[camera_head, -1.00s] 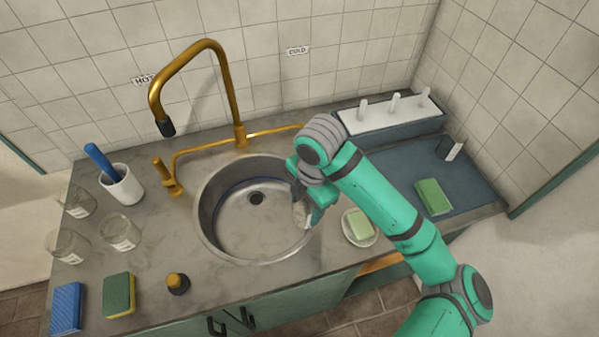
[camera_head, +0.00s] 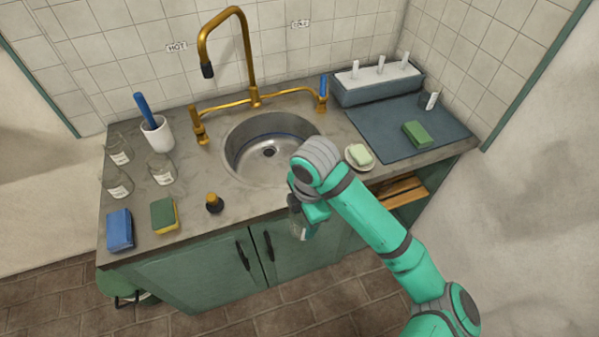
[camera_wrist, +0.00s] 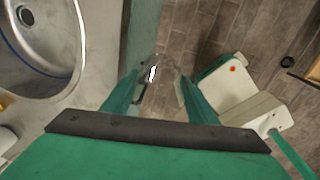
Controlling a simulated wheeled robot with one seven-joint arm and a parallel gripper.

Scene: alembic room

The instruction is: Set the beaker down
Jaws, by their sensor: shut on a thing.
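A clear glass beaker (camera_wrist: 160,84) shows between my two green fingers in the wrist view, over the floor. My gripper (camera_wrist: 158,98) is shut on it. In the head view my gripper (camera_head: 306,212) hangs in front of the counter's front edge, before the cabinet doors. The held beaker (camera_head: 297,224) is partly hidden there by my wrist and blends with the cabinet. Three similar glass beakers, the back one (camera_head: 118,150), the front one (camera_head: 118,183) and the right one (camera_head: 162,168), stand on the left of the counter (camera_head: 185,205).
The round sink (camera_head: 245,155) is behind my gripper. A soap dish (camera_head: 359,158) lies right of it. A blue-grey mat (camera_head: 395,142) holds a green sponge (camera_head: 417,134); a peg rack (camera_head: 378,82) stands behind. A dark bottle (camera_head: 214,203) and two sponges (camera_head: 120,230) (camera_head: 165,215) line the front left.

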